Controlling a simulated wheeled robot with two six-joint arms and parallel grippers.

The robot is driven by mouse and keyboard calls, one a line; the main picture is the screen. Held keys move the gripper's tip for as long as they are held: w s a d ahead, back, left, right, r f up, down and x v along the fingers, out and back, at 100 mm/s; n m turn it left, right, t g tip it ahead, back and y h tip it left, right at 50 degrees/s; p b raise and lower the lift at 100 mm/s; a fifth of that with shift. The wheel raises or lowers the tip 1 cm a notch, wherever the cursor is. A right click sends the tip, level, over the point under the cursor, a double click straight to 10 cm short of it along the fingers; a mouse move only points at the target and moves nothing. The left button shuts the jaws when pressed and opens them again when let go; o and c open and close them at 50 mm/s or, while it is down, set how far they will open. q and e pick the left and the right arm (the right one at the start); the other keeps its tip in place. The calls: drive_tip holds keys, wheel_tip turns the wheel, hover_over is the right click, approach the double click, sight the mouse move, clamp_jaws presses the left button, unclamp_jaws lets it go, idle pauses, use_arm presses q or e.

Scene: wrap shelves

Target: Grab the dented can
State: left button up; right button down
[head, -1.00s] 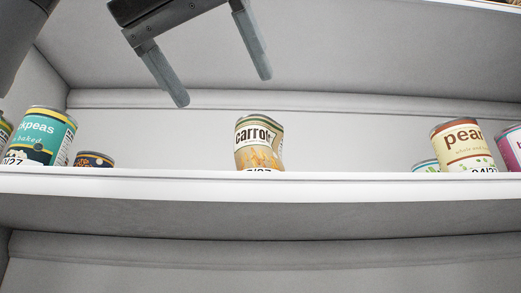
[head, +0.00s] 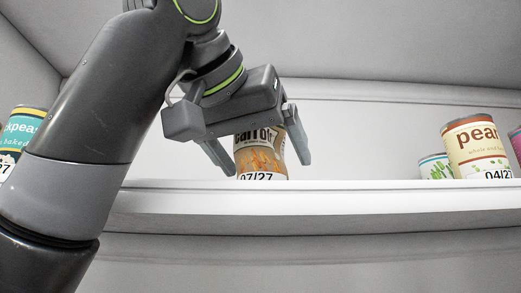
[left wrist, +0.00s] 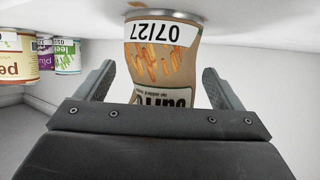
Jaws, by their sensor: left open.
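The dented can is a carrot can (head: 262,158) with an orange and cream label marked 07/27, its side bent inward. It stands on the white shelf near the middle of the head view, its top hidden by my gripper. My left gripper (head: 268,168) is open, with one finger on each side of the can. In the left wrist view the carrot can (left wrist: 160,62) appears upside down between the fingers of the left gripper (left wrist: 158,72), with a gap visible on the left side. My right gripper is not in view.
A pear can (head: 474,150) and a smaller can (head: 434,168) stand to the right on the shelf (head: 330,196). A teal chickpeas can (head: 22,130) stands at the far left, partly behind my arm.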

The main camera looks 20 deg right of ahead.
use_arm(q)
drive_tip(key=shift+w+d+f, duration=0.15)
drive_tip(key=shift+w+d, duration=0.1)
drive_tip(key=shift+s+a, duration=0.15)
drive_tip(key=shift+s, duration=0.05)
drive_tip(key=shift+c, duration=1.2)
drive_tip(key=c, duration=1)
drive_tip(key=shift+c, duration=0.2)
drive_tip(key=shift+r, duration=0.2)
